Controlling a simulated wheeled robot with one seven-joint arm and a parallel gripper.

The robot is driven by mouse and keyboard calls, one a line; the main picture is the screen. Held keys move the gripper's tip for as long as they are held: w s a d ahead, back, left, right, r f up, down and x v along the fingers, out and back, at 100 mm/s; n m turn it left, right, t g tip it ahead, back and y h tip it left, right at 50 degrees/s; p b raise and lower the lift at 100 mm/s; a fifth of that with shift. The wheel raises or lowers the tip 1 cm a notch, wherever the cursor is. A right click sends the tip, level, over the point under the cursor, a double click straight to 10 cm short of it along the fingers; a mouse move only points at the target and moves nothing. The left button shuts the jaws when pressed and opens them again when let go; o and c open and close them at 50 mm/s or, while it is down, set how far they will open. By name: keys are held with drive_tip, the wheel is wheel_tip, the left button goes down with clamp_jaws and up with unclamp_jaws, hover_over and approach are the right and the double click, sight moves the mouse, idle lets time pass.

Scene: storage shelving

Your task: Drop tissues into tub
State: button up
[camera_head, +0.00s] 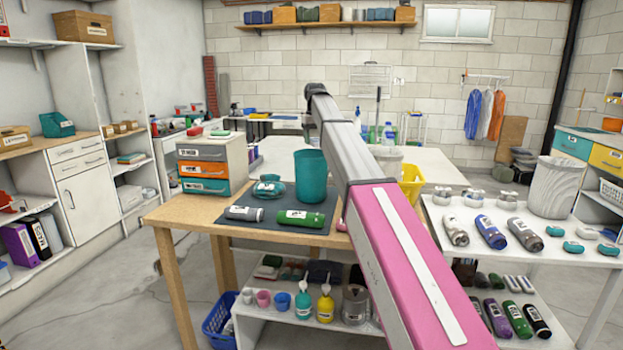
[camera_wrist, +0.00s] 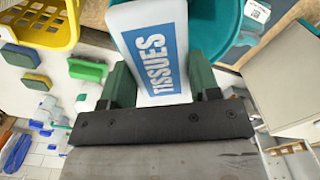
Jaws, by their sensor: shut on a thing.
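The tissues pack (camera_wrist: 150,48), white with a blue label reading TISSUES, is clamped between the two dark green fingers of my gripper (camera_wrist: 162,83) in the wrist view. The teal tub (camera_wrist: 228,38) shows right behind the pack there, with its curved rim to the right. The pack overlaps the tub in this view; I cannot tell how far it is above or inside the rim. In the head view the tub (camera_head: 311,178) stands upright on a dark mat (camera_head: 262,229) on the wooden table. My gripper and the pack are hidden in the head view.
Two labelled bottles, dark (camera_head: 243,213) and green (camera_head: 301,218), lie on the mat before the tub. A teal bag (camera_head: 268,187) lies left of it. A drawer unit (camera_head: 203,183) stands at the table's left. A yellow basket (camera_head: 411,184) is behind my arm.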

drive_tip(key=shift+f, duration=1.65)
drive_tip(key=o, duration=1)
